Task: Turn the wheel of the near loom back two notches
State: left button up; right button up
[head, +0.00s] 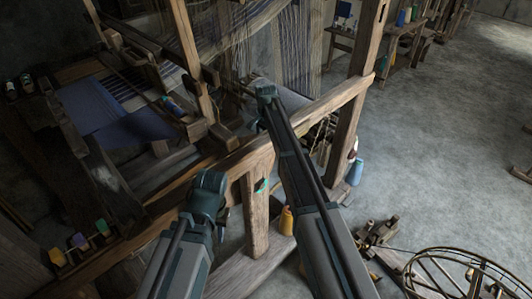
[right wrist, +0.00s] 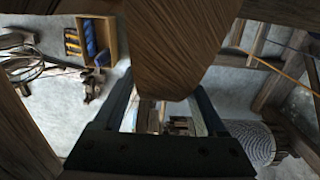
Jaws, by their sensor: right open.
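The near loom is a dark wooden frame, with a long front beam (head: 318,108) and blue cloth (head: 133,127) on it. I cannot make out the loom's own wheel in either view. My left gripper (head: 222,221) is low in front of the beam, mostly hidden behind its own wrist; its jaws cannot be read.
A spoked wheel (head: 445,250) on a separate stand is at the bottom right. A yellow bottle (head: 286,220) and a blue one (head: 355,172) stand near the loom's posts. A box of yarn (right wrist: 90,40) shows in the right wrist view. The grey floor at right is mostly clear.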

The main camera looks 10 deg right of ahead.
jog(key=shift+f, duration=0.5)
jog(key=shift+r, duration=0.1)
jog(key=shift+c, duration=0.3)
grip_shut()
dwell(0.7)
